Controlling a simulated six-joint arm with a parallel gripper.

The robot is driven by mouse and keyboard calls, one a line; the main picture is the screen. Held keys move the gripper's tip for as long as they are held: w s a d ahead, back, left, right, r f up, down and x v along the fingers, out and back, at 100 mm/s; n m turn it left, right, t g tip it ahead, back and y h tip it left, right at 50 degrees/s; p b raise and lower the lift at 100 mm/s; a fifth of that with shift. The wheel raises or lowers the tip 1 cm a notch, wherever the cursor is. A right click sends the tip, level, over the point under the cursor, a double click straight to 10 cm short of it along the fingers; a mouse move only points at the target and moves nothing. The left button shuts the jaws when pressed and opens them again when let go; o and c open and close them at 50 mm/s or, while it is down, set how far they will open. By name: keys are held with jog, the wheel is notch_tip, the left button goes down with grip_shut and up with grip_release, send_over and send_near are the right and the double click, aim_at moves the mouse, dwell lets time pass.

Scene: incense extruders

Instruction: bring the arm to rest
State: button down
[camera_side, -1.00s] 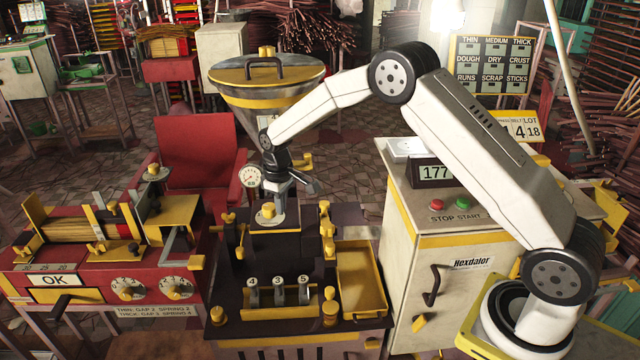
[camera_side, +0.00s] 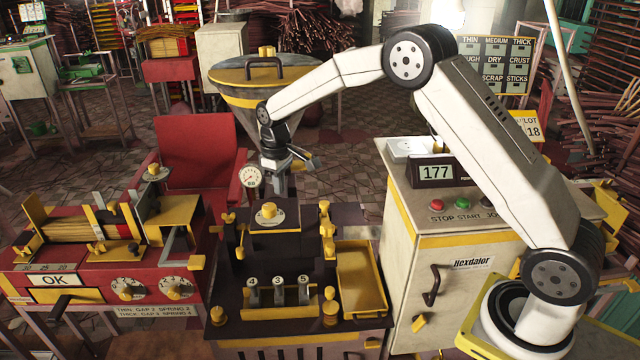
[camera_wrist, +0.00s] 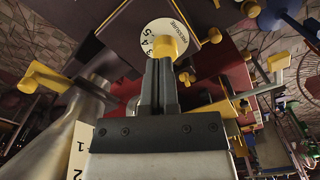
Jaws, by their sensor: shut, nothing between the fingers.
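My gripper (camera_side: 281,190) hangs shut and empty above the dark extruder machine (camera_side: 275,243) in the side view. Below it, apart from it, is a white pressure dial with a yellow knob (camera_side: 268,211) on top of the machine. In the wrist view my gripper's fingers (camera_wrist: 159,62) are together, and the dial (camera_wrist: 160,32) with its yellow knob shows past their tips. My arm is bent high at the elbow, reaching left from its base at the lower right.
A large hopper with a yellow rim (camera_side: 230,85) stands close behind my gripper. A round gauge (camera_side: 250,178) is just left of it. A yellow tray (camera_side: 362,280) sits beside the extruder.

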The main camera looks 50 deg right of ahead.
jog(key=s+a+r+m+t, duration=0.1)
jog(key=s+a+m+t, duration=0.1)
jog(key=s, duration=2.4)
jog(key=shift+s+m+t, duration=0.3)
jog(key=shift+s+m, duration=0.05)
jog(key=shift+m, duration=0.15)
jog(key=shift+a, duration=0.1)
